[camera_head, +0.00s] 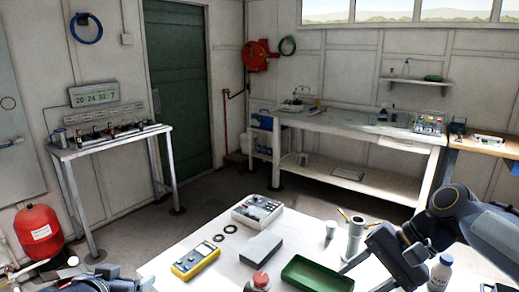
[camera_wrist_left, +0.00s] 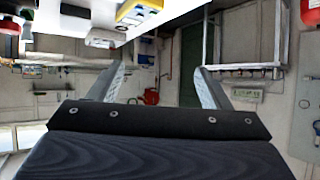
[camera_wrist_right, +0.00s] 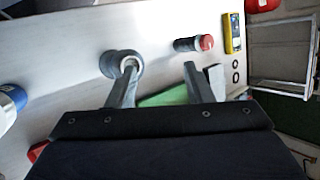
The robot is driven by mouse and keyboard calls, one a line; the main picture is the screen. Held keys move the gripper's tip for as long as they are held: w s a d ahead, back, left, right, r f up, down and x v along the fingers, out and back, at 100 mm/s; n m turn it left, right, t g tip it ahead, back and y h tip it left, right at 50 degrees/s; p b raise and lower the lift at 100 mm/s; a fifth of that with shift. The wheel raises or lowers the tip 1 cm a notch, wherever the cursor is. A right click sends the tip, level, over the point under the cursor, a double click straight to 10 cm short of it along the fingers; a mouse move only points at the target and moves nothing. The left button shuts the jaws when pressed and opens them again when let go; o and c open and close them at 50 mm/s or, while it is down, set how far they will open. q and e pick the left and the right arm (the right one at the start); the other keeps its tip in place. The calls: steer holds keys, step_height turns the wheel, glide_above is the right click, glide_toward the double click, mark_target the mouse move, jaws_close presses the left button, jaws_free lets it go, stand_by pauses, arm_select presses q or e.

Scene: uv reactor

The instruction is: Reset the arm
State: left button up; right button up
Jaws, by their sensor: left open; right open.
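My left gripper (camera_wrist_left: 160,82) is open, with nothing between its fingers in the left wrist view. In the head view only dark parts of my left arm show at the bottom left corner. My right gripper (camera_wrist_right: 158,78) is open over the white table (camera_head: 215,275). In the right wrist view one finger overlaps a grey upright cylinder (camera_wrist_right: 121,66); I cannot tell whether they touch. The cylinder also shows in the head view (camera_head: 355,238), beside my right arm. The green tray (camera_wrist_right: 165,97) shows behind the fingers, partly hidden.
The table holds a yellow meter (camera_head: 195,260), a grey block (camera_head: 261,248), a red-topped button (camera_head: 260,281), a white device (camera_head: 257,211) and a white bottle (camera_head: 440,270). A red tank (camera_head: 38,232) stands at left. Open floor lies beyond the table.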

arm_select(q)
steer(key=s+d+f+n+g+h, duration=0.1)
steer(key=s+d+f+g, duration=0.2)
steer(key=s, duration=0.7)
steer(key=s+d+f+n+g+h, duration=0.1)
steer(key=s+d+f+g+h, duration=0.1)
steer(key=s, duration=0.8)
steer(key=shift+s+d+f+n+g, duration=0.25)
steer(key=shift+d+f+g, duration=0.25)
steer(key=shift+d, duration=0.55)
arm_select(e)
steer(key=s+f+n+t+h, duration=0.2)
steer(key=s+f, duration=0.3)
steer(key=s, duration=0.3)
steer(key=s+d+f+n+t+h, duration=0.1)
steer(key=s+f+n, duration=0.3)
steer(key=s, duration=0.4)
steer(key=shift+s+d+f+t+h, duration=0.2)
steer(key=shift+s+f+t+h, duration=0.2)
steer(key=shift+f+t, duration=0.4)
